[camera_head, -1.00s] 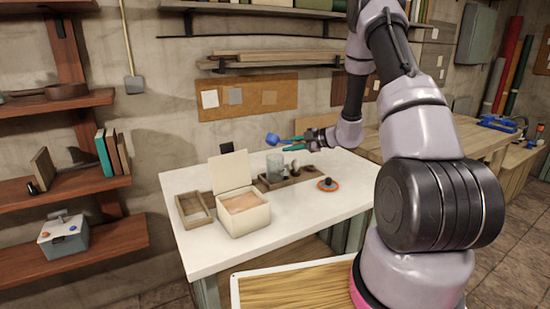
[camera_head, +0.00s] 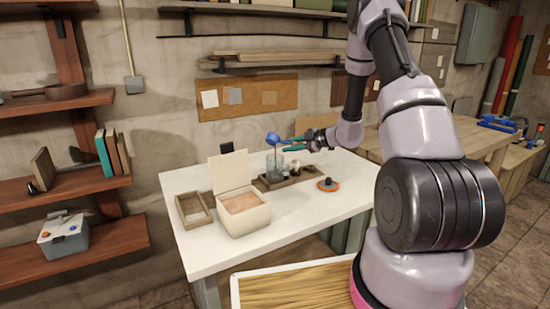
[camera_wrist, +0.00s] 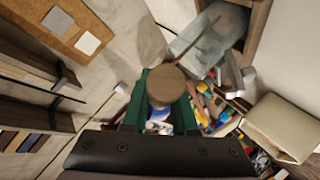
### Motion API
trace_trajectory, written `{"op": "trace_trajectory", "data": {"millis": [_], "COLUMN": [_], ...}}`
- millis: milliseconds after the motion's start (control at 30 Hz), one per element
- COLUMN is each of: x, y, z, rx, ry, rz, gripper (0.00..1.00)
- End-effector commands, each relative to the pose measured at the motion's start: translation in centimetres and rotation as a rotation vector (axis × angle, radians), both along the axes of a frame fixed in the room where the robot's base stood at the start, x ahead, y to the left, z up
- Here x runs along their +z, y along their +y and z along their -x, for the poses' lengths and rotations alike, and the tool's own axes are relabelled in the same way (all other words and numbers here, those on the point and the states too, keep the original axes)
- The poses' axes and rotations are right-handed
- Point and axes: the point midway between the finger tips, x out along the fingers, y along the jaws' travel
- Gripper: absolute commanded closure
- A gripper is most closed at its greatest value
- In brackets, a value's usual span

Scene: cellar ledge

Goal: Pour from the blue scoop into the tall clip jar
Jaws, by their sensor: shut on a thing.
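My gripper (camera_head: 300,144), with green fingers, is shut on the blue scoop (camera_head: 273,138) above the white table. The scoop is tilted, and a thin dark streak hangs below it toward the clear tall clip jar (camera_head: 274,165). The jar stands upright on a dark wooden tray (camera_head: 263,185), below the scoop. In the wrist view, a round brown end, probably of the scoop's handle (camera_wrist: 166,86), shows between the fingers (camera_wrist: 158,108). The scoop's bowl is not clear there. How much is in the jar is too small to tell.
A cream box (camera_head: 242,217) with a raised lid and reddish-brown contents stands left of the jar. A small wooden tray (camera_head: 194,208) lies beside it. An orange disc (camera_head: 328,184) with a dark knob lies to the right. The table's front right (camera_head: 310,213) is clear.

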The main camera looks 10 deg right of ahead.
Motion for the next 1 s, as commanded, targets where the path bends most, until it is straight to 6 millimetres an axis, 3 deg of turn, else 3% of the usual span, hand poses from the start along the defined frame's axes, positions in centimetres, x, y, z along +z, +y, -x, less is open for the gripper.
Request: {"op": "trace_trajectory", "data": {"millis": [767, 1000], "x": [-0.07, 0.60], "y": [0.06, -0.12], "z": [0.05, -0.16], "rx": [-0.001, -0.001], "ry": [0.039, -0.207], "rz": [-0.035, 0.186], "gripper": [1.00, 1.00]}}
